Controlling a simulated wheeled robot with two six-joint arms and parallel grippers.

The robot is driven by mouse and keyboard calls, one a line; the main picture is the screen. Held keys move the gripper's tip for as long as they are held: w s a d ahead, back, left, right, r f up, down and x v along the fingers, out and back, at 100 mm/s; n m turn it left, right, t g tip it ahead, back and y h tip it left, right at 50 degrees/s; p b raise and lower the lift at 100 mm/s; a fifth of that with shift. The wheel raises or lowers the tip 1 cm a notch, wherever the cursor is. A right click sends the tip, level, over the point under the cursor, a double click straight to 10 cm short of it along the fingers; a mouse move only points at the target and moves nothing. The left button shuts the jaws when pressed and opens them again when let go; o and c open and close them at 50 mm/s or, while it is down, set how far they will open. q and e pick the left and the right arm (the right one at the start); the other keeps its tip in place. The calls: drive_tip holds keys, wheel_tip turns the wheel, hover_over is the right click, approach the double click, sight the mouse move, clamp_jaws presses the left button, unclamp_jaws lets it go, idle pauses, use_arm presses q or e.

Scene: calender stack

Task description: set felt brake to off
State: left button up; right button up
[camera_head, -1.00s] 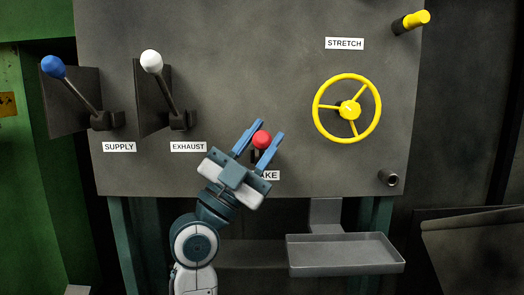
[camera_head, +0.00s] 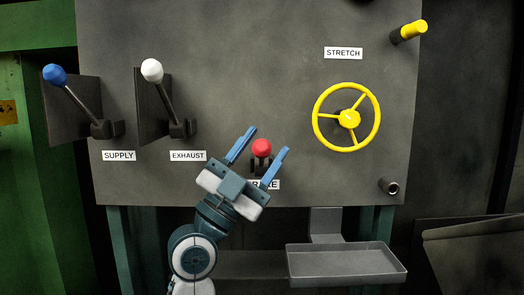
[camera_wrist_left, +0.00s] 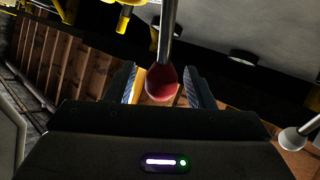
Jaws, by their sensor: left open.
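The brake lever has a red ball knob (camera_head: 262,148) on a short dark stem, low on the grey panel. Its label (camera_head: 273,185) is partly covered by my left gripper, with only its last letters showing clearly. My left gripper (camera_head: 268,140) is open, with one blue finger on each side of the red knob and gaps between. In the left wrist view, the red knob (camera_wrist_left: 178,90) hangs on a metal rod between the open finger pads (camera_wrist_left: 165,92). My right gripper is not in view.
The blue-knobbed SUPPLY lever (camera_head: 54,74) and white-knobbed EXHAUST lever (camera_head: 151,69) are at upper left. The yellow STRETCH handwheel (camera_head: 347,144) is to the right. A grey tray (camera_head: 347,277) juts out below the panel, and a pipe stub (camera_head: 388,186) sits above it.

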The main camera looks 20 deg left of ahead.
use_arm(q)
drive_tip(key=v, duration=1)
drive_tip(key=shift+f+b, duration=0.2)
drive_tip(key=shift+b, duration=0.15)
drive_tip(key=shift+s+a, duration=0.15)
